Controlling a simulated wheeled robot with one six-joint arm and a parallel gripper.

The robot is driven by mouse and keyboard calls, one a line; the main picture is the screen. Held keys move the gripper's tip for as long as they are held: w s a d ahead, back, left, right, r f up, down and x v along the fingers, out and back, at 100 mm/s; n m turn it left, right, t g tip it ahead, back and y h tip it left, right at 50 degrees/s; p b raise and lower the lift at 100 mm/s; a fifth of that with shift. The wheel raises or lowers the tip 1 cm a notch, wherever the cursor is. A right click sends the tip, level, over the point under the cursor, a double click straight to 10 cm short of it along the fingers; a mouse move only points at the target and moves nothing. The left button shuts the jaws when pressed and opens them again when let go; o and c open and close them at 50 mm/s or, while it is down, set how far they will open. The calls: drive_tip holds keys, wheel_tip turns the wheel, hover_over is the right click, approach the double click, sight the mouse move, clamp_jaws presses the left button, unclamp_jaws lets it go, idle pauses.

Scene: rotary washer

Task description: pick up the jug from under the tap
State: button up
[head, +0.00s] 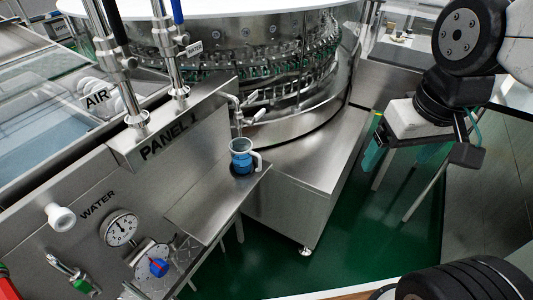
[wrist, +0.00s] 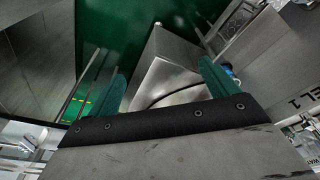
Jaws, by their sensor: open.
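The jug (head: 241,160) is blue with a pale rim and a pale handle on its right side. It stands upright on a small steel shelf (head: 200,210), below the tap (head: 237,112). My gripper (head: 398,158) is open and empty, well to the right of the jug and apart from it. Its two teal fingers also show in the wrist view (wrist: 165,82). There a small part of the jug (wrist: 229,71) shows just beside the right finger, and the finger seems to hide some of it.
The round washer (head: 250,60) stands behind the jug. A steel box (head: 310,180) lies between the jug and my gripper. The panel (head: 165,140) with two upright pipes (head: 120,80) stands left of the jug. Green floor (head: 350,240) is clear in front.

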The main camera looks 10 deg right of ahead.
drive_tip(key=w+a+f+n+t, duration=0.1)
drive_tip(key=w+a+f, duration=0.15)
drive_tip(key=w, duration=0.45)
drive_tip(key=w+a+f+t, duration=0.2)
drive_tip(key=w+f, duration=0.1)
drive_tip(key=w, duration=0.3)
drive_tip(key=n+t+y, duration=0.5)
drive_tip(key=t+y, duration=0.1)
drive_tip(key=y, duration=0.1)
approach(236, 145)
drive_tip(key=shift+m+t+h, duration=0.3)
drive_tip(key=x, duration=0.5)
drive_tip(key=shift+a+f, duration=0.25)
drive_tip(key=shift+f, duration=0.05)
drive_tip(key=shift+c, duration=0.4)
drive_tip(key=c, duration=1.2)
drive_tip(key=shift+r, duration=0.1)
